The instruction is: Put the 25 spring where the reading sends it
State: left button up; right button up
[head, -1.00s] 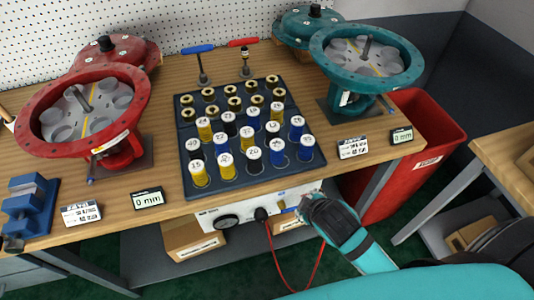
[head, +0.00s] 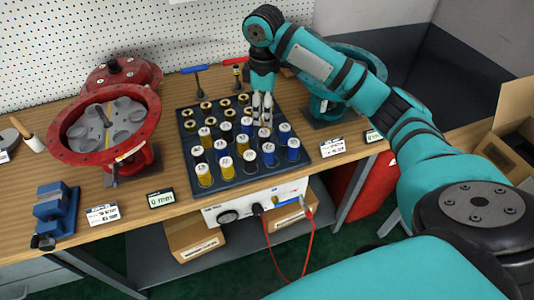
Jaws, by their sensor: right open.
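A dark tray (head: 300,157) holds several springs with white numbered tops, some yellow, some blue, some dark. The numbers are too small to tell surely which is the 25 spring. My right gripper (head: 262,119) points down over the tray's right middle, open, its fingertips close to the spring tops; I cannot tell whether they touch one. The open red actuator (head: 57,144) on the left has several round cups inside. The teal actuator (head: 340,58) on the right is mostly hidden behind my right arm. The left display (head: 160,198) reads 0 mm; the right display (head: 373,136) is partly hidden.
A blue vise (head: 55,212) stands at the bench's front left. Label cards (head: 102,215) lie by the displays. Blue-handled (head: 194,69) and red-handled tools stand at the back. A white box with gauge (head: 228,217) and a red hose hangs under the bench front. A red bin (head: 375,190) stands right.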

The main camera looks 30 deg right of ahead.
jog(key=p, duration=0.1)
send_over(267, 147)
notch_tip(267, 147, down, 6)
jog(key=shift+w+a+r, duration=0.1)
jog(key=shift+w, duration=0.05)
notch_tip(267, 147, down, 4)
jog(key=shift+f+p, duration=0.2)
jog(key=shift+p, duration=0.1)
jog(key=shift+f, duration=0.9)
jog(key=f, duration=0.1)
jog(key=f+p, duration=0.1)
jog(key=f, duration=0.1)
jog(key=shift+s+f, duration=0.2)
jog(key=shift+f, duration=0.55)
pick_arm(q)
jog(key=s+r, duration=0.2)
jog(key=shift+a+r, duration=0.35)
